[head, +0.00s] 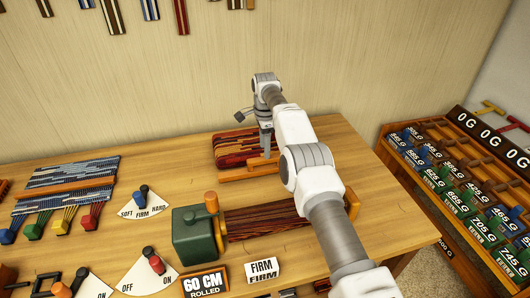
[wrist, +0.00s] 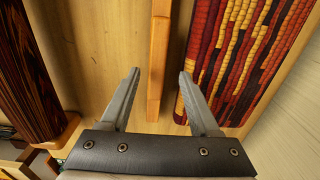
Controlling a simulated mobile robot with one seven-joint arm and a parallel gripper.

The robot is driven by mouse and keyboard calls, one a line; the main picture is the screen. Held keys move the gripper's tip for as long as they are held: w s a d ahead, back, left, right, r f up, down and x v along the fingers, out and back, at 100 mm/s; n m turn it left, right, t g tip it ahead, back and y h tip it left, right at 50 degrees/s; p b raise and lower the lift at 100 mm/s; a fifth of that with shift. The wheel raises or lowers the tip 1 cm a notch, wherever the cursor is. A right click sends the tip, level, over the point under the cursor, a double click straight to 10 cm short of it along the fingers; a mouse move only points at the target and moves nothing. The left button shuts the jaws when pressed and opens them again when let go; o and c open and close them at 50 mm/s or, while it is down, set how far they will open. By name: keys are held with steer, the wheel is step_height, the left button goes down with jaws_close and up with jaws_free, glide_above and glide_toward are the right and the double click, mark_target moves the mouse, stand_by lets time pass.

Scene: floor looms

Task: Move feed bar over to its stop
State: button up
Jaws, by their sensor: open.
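An orange wooden bar, which looks like the feed bar (head: 238,176), lies along the front of a red and yellow woven piece (head: 232,149) at the back of the table. My gripper (head: 266,152) points down over the right part of this bar. In the wrist view the bar (wrist: 158,50) runs up the middle, between the two fingertips of my open gripper (wrist: 160,76) as seen in the picture. I cannot tell how far the fingertips are above it. No stop can be clearly made out.
A dark red roll (head: 268,221) with a green housing (head: 193,235) stands in front. Levers for soft/firm/hard (head: 142,204) and off/on (head: 150,270) are to the left. A weight rack (head: 450,190) stands right of the table. The table's back right is clear.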

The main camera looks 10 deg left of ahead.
step_height(320, 180, up, 14)
steer(key=p, duration=1.1)
steer(key=s+d+r+n+t, duration=0.15)
steer(key=d+r, duration=0.25)
steer(key=r, duration=0.5)
steer(key=s+d+r+n, duration=0.1)
steer(key=d+r+n, duration=0.15)
steer(key=r, duration=0.55)
steer(key=s+d+r+n+t, duration=0.1)
steer(key=s+d+r+n, duration=0.2)
steer(key=s+d+r, duration=0.6)
steer(key=s+d+r+n+t, duration=0.15)
steer(key=s+d, duration=0.25)
steer(key=s, duration=0.8)
steer(key=s+d+r+n+t, duration=0.1)
steer(key=s+d+n, duration=0.25)
steer(key=s, duration=0.85)
steer(key=s+d+f+n, duration=0.1)
steer(key=s+d+f, duration=0.1)
steer(key=s+f, duration=0.3)
steer(key=shift+s+d+f+t, duration=0.15)
steer(key=shift+s+f+t, duration=0.15)
steer(key=shift+s, duration=0.9)
